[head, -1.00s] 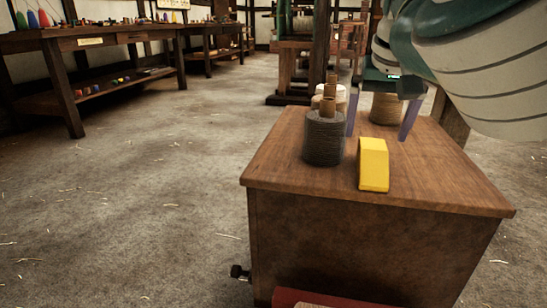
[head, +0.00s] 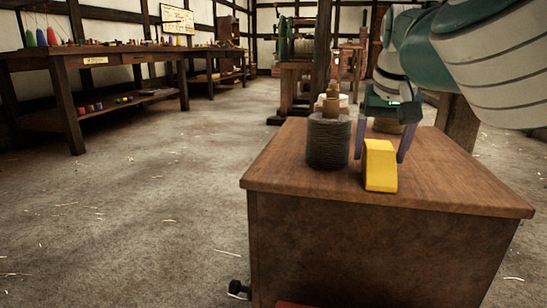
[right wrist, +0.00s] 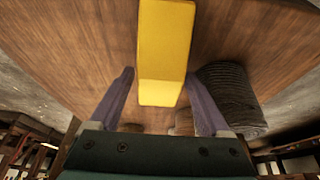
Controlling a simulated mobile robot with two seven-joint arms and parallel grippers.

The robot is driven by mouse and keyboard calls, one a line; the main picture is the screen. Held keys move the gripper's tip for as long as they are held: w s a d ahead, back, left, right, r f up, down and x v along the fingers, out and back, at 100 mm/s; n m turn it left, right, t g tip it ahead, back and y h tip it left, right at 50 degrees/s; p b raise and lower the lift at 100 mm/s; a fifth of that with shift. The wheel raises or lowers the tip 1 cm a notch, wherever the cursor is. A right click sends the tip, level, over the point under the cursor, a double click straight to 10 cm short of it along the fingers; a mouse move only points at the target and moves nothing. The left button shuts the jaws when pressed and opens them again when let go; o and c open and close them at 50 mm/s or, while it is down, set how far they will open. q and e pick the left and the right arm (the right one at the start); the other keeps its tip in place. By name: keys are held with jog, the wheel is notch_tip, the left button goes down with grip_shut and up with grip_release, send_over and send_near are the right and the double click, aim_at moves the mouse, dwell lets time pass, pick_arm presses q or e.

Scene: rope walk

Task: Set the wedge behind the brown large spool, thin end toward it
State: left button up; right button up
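The yellow wedge (head: 380,168) stands on the wooden table top, near its front edge. It also shows in the right wrist view (right wrist: 165,50), reaching between the fingers. My right gripper (head: 381,157) is open, with one finger on each side of the wedge; gaps show beside it in the wrist view (right wrist: 159,80). A brown spool (head: 388,126) stands behind the gripper and is mostly hidden by it. A dark grey spool (head: 328,143) stands upright just left of the gripper. My left gripper is not in view.
The wooden table (head: 460,188) has free room at its right and front. Pale spools (head: 343,101) stand behind the grey one. A long bench (head: 95,52) with coloured spools stands far left. The floor between is open.

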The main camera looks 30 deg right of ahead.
grip_shut()
dwell(0.4)
